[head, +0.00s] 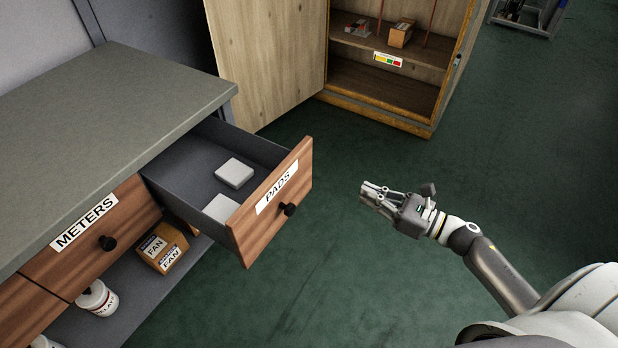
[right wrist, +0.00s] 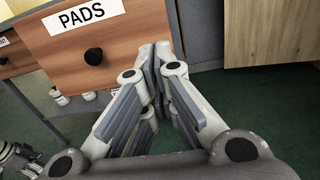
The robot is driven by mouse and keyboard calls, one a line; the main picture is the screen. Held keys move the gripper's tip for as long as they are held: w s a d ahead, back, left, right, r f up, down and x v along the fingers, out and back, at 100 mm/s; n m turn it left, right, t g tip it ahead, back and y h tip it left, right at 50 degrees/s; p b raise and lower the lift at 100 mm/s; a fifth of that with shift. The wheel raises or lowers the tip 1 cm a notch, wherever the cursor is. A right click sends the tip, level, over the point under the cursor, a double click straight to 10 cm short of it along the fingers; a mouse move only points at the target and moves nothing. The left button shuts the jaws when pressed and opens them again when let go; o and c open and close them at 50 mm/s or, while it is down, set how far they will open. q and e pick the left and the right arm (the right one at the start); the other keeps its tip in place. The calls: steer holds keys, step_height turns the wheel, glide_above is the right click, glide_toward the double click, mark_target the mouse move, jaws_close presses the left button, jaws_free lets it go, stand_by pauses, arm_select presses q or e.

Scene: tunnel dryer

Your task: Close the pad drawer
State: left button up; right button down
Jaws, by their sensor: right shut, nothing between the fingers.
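The pad drawer (head: 296,170) stands pulled out from the grey-topped cabinet, with a wooden front, a PADS label and a black knob (head: 288,209). Two pale square pads (head: 234,173) lie inside it. My right gripper (head: 368,192) is shut and empty, to the right of the drawer front and apart from it in the head view. In the right wrist view the closed fingers (right wrist: 155,65) overlap the right edge of the drawer front (right wrist: 120,45), to the right of the knob (right wrist: 93,56); I cannot tell any contact there.
The METERS drawer (head: 130,205) beside it is shut. Under it, a shelf holds FAN boxes (head: 163,247) and white bottles (head: 98,298). A wooden cupboard (head: 385,90) with its door (head: 265,60) open stands behind. Green floor around my right gripper is clear.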

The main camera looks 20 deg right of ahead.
steer(key=p, duration=0.1)
glide_toward(308, 167)
steer(key=x, duration=0.5)
steer(key=shift+w, duration=0.3)
arm_select(q)
steer(key=shift+s+a+f, duration=0.25)
steer(key=shift+s+f, duration=0.9)
steer(key=shift+f, duration=0.15)
arm_select(e)
steer(key=shift+x, duration=0.9)
steer(key=shift+w+a, duration=0.1)
